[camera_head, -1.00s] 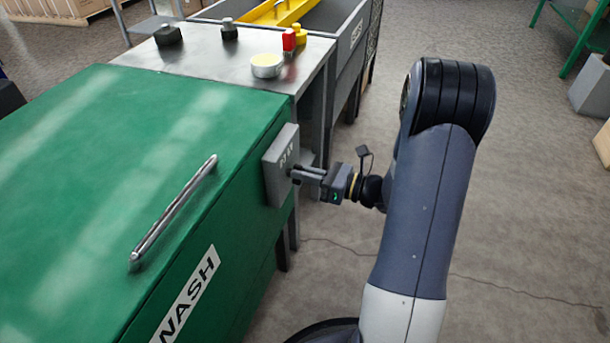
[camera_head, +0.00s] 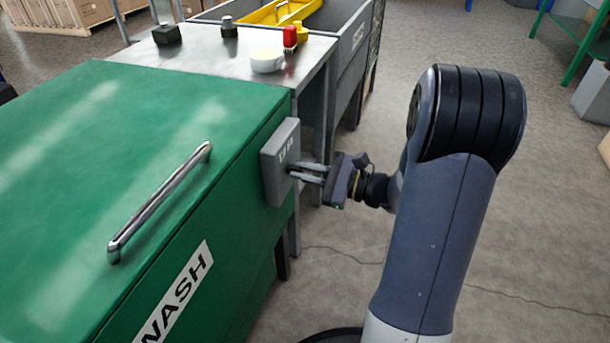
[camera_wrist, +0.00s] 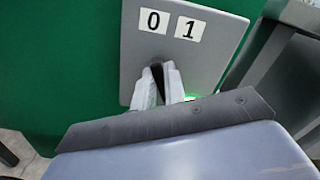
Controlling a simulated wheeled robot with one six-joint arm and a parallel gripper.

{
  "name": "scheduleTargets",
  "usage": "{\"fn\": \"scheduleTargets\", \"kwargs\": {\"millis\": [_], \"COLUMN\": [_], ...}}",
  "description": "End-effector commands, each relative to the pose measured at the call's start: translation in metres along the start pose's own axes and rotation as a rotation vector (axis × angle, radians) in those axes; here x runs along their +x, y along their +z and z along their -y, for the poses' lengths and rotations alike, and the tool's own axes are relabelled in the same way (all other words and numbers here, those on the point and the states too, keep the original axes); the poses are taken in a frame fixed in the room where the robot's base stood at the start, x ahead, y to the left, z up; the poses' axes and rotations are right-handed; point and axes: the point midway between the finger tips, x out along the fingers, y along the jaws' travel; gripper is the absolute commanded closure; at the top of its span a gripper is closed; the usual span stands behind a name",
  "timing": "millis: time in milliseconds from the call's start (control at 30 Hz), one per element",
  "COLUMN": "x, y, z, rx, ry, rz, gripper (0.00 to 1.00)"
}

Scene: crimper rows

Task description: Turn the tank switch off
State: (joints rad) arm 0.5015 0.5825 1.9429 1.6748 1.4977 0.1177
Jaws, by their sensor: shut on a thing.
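The tank switch is a grey box (camera_head: 279,145) on the side of the green tank (camera_head: 190,95). In the wrist view its plate (camera_wrist: 205,62) carries the labels 0 on the left and 1 on the right. My gripper (camera_head: 297,171) reaches the box from the right. In the wrist view my gripper (camera_wrist: 159,80) is shut on the dark switch knob (camera_wrist: 157,74), below the labels. The knob's top leans slightly left; its lower part is hidden by the fingers. A green glow shows just right of the fingers, partly hidden.
A metal handle (camera_head: 160,203) and a WASH label (camera_head: 178,296) are on the tank. Behind it, a steel table (camera_head: 205,55) holds a pale round dish (camera_head: 267,61), a red item (camera_head: 290,37) and dark knobs. Open floor lies to the right.

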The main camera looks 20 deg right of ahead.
Motion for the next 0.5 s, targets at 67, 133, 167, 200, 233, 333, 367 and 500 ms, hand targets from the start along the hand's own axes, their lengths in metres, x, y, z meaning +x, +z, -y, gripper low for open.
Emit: {"fn": "scheduleTargets", "kwargs": {"millis": [67,133,167,200,233,333,367,500], "x": [-0.0001,-0.0001,-0.0001,-0.0001,-0.0001,-0.0001,-0.0001,-0.0001], "y": [-0.0015,-0.0013,-0.0012,-0.0011,-0.001,-0.0008,-0.0008,-0.0007], "z": [-0.0013,-0.0013,-0.0013,-0.0013,-0.0012,-0.0012,-0.0012,-0.0011], "rx": [-0.018,-0.03,-0.034,-0.038,-0.041,-0.045,-0.045,-0.045], "ry": [0.001,0.001,0.001,0.001,0.001,0.002,0.002,0.002], "rz": [-0.002,-0.002,-0.002,-0.002,-0.002,-0.002,-0.002,-0.002], "gripper": [1.0,1.0,1.0,1.0,1.0,1.0,1.0,1.0]}}
